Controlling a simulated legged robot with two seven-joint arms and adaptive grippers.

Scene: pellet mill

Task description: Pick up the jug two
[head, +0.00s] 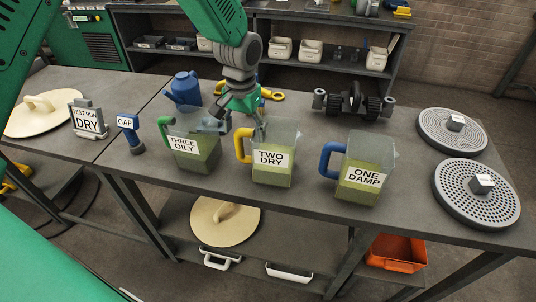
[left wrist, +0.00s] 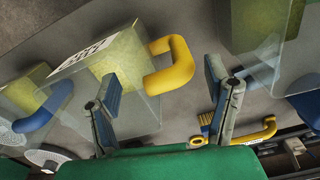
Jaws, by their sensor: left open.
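Jug two (head: 272,177) is a clear, square jug with a yellow handle (head: 242,146) and a "TWO DRY" label. It stands upright on the grey bench (head: 310,195), with green-yellow material inside. My left gripper (head: 236,122) is open and empty, pointing down behind the handle, between jug two and jug three. In the left wrist view, the yellow handle (left wrist: 178,62) shows just beyond and between the spread fingers of my left gripper (left wrist: 163,82). I cannot tell whether a finger touches the jug. My right gripper is not in view.
Jug three (head: 195,155), green-handled, stands close on the left; jug one (head: 362,175), blue-handled, on the right. A blue can (head: 184,90) and yellow tool (head: 270,95) lie behind. A roller part (head: 352,104) and perforated discs (head: 475,195) are at right.

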